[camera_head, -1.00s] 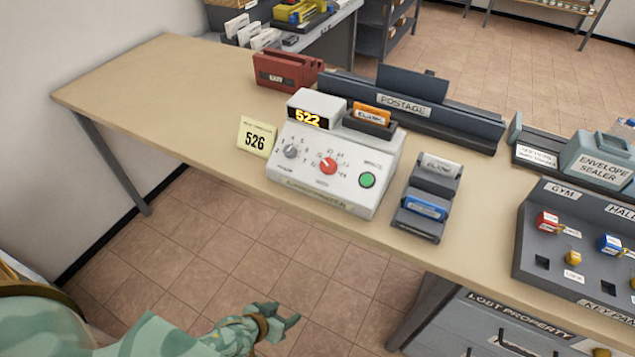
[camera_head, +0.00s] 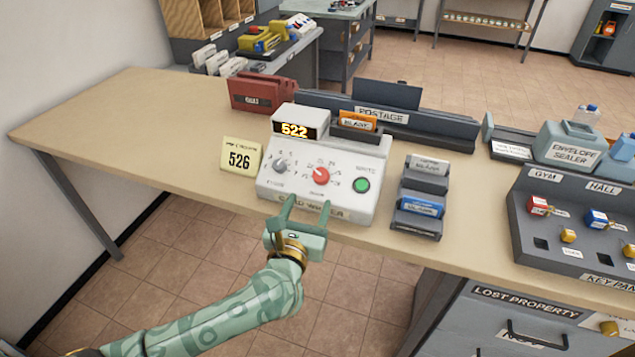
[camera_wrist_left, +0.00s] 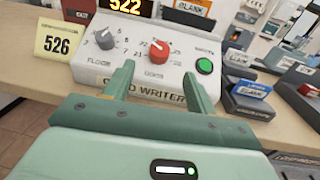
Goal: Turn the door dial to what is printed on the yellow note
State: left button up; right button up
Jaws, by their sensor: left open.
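The yellow note (camera_head: 240,160) stands on the desk left of the card writer and reads 526. The white card writer (camera_head: 318,203) has a lit display (camera_head: 294,130) reading 522. Its red dial (camera_head: 320,176) sits over a label that seems to read DOOR, right of a grey dial (camera_head: 281,166) labelled FLOOR. In the wrist view the red dial (camera_wrist_left: 158,51) shows just beyond my fingertips, its white mark near 22. My left gripper (camera_head: 308,203) is open and empty, in front of the machine's front edge, apart from the dial. My right gripper is not in view.
A green button (camera_head: 361,185) is right of the red dial. An orange BLANK card (camera_head: 358,121) sits in the machine's top slot. A dark card rack (camera_head: 425,182) stands close on the right, with a key panel (camera_head: 560,252) beyond. The desk's left part is clear.

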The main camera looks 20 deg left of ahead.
aim_at(320, 176)
pick_arm(q)
jog(key=w, duration=0.4)
jog(key=w+b, duration=0.1)
jog(key=w, duration=0.3)
jog(key=shift+w+a, duration=0.2)
jog(key=shift+w, duration=0.05)
jog(key=c, duration=1)
